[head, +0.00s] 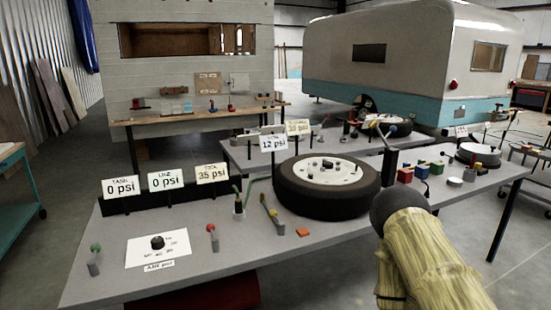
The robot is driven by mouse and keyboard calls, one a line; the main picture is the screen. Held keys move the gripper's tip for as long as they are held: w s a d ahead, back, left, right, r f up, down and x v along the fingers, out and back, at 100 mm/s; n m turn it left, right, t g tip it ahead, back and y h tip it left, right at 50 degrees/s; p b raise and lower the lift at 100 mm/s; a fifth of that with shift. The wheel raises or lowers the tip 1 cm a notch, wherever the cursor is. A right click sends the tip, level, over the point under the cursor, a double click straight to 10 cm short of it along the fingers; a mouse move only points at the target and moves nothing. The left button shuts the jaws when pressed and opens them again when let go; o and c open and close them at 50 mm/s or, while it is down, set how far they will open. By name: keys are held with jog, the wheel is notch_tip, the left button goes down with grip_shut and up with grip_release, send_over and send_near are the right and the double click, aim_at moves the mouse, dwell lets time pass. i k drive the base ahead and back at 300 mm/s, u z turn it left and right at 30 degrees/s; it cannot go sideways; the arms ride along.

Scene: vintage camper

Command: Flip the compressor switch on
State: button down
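No switch has a readable compressor label. Small upright switch-like levers stand on the grey workbench (200,279): a green-tipped one (94,260) at the front left corner and a red-tipped one (212,238) right of a white dial plate (140,252). The plate has a black knob (158,242). Cards behind read tank 0 psi (122,187), line 0 psi (166,179) and 35 psi (212,173). My arm reaches in from the lower right. A dark narrow part, apparently my gripper (389,165), shows past its dark joint, right of the tire. Its fingers are not clear.
A tire (328,186) lies flat mid-bench with small parts on its hub. A green-topped item (239,203) and a yellow-handled tool (271,214) stand left of it. The front bench strip is mostly clear.

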aim_at(95, 248)
jog(key=u, duration=0.55)
jog(key=k, duration=0.65)
jog(key=u, duration=1.05)
jog(key=i, duration=0.65)
jog(key=u, duration=0.5)
jog(key=i, duration=0.95)
jog(key=z, duration=0.3)
